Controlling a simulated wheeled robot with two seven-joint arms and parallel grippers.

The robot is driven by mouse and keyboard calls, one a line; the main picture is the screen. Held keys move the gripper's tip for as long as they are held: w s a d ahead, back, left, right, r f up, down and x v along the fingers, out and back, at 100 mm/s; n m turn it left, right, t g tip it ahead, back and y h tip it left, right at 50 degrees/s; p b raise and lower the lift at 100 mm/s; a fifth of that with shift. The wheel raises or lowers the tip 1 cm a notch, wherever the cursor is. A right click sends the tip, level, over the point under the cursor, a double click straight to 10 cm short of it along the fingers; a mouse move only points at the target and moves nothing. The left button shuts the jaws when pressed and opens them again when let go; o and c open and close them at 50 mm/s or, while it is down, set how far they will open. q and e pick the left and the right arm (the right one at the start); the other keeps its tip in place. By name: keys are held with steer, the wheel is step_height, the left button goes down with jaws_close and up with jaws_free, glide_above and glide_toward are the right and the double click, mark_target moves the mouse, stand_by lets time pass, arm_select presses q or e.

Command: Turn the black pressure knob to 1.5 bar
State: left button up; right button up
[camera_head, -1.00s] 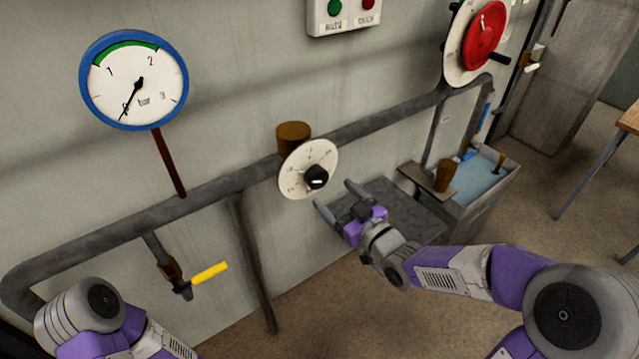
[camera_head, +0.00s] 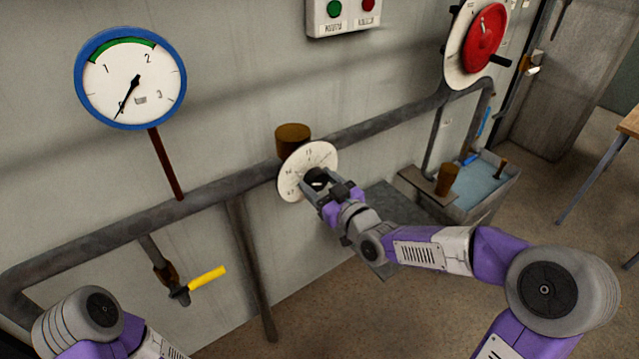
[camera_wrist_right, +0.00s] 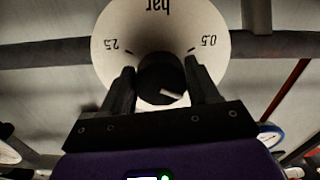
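The black pressure knob (camera_head: 317,178) sits in the middle of a white round dial (camera_head: 322,152) on the pipe. In the right wrist view the knob (camera_wrist_right: 160,80) lies between the two fingers, with a pale pointer mark on it. The dial (camera_wrist_right: 115,25) shows "bar", "0.5" and "2.5", upside down there. My right gripper (camera_head: 315,183) is at the knob, its fingers on either side of it and apart; I cannot tell whether they touch it. The blue-rimmed gauge (camera_head: 130,77) has its needle near 0. My left gripper is out of view; only part of that arm shows.
A yellow-handled valve (camera_head: 206,278) hangs below the pipe at left. A red handwheel (camera_head: 485,40) is at upper right, and a button box (camera_head: 345,14) is at the top. A grey basin with blue water (camera_head: 485,185) stands at right.

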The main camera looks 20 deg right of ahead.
steer(key=c, duration=0.4)
steer(key=shift+m, duration=0.3)
steer(key=shift+c, duration=0.2)
steer(key=m+p, duration=0.2)
steer(key=m, duration=0.3)
steer(key=shift+a+m, duration=0.1)
steer(key=shift+m, duration=0.2)
steer(key=m+p, duration=0.2)
steer(key=m, duration=0.4)
steer(key=shift+s+a+p, duration=0.1)
steer(key=shift+p, duration=0.25)
steer(key=shift+m, duration=0.3)
steer(key=o, duration=1)
